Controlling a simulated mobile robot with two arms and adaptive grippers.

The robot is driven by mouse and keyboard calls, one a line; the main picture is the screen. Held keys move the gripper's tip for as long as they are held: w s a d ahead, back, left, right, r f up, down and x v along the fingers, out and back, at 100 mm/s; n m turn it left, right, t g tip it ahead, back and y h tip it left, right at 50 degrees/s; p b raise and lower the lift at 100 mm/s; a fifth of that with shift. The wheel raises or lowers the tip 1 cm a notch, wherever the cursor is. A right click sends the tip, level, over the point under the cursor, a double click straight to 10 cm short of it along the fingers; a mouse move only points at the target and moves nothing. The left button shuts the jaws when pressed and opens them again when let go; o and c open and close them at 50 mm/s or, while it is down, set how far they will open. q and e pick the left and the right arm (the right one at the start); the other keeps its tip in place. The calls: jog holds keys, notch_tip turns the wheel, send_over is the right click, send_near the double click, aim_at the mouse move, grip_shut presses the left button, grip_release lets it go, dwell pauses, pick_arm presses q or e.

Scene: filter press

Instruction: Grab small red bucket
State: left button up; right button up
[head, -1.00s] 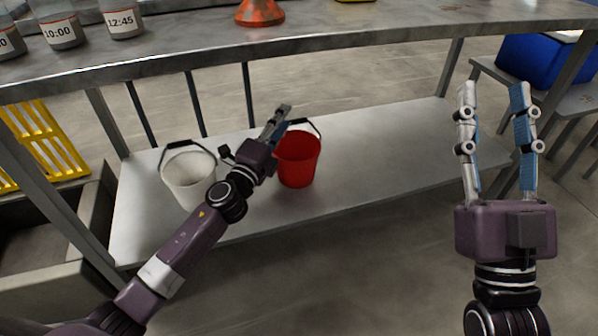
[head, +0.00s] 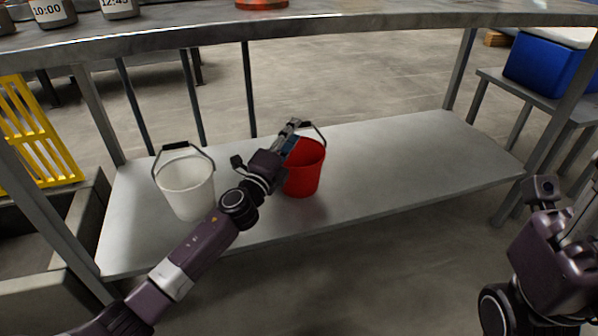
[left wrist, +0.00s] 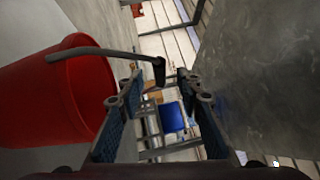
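The small red bucket (head: 306,172) stands upright on the lower shelf, its black handle raised. It also shows at the left of the left wrist view (left wrist: 50,105). The handle's dark grip (left wrist: 159,70) appears in the gap between my left fingertips; I cannot tell whether it touches them. My left gripper (head: 293,130) is at the bucket's rim in the head view, partly overlapping it. Its two blue-padded fingers (left wrist: 158,84) are apart. My right gripper (head: 572,212) is at the right edge, partly cut off, away from the bucket; its opening is unclear.
A white bucket (head: 187,190) stands left of the red one on the lower shelf (head: 410,160). The metal tabletop (head: 330,22) lies above, with legs at the corners. A yellow rack (head: 38,135) is at the left. The shelf right of the red bucket is clear.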

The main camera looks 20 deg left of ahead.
pick_arm(q)
jog(key=shift+w+d+r+b, duration=0.15)
jog(key=shift+w+b, duration=0.15)
jog(key=shift+w, duration=0.65)
jog(key=shift+w+d+r+b, duration=0.1)
jog(key=shift+w+b, duration=0.2)
jog(key=shift+w, duration=0.6)
grip_shut()
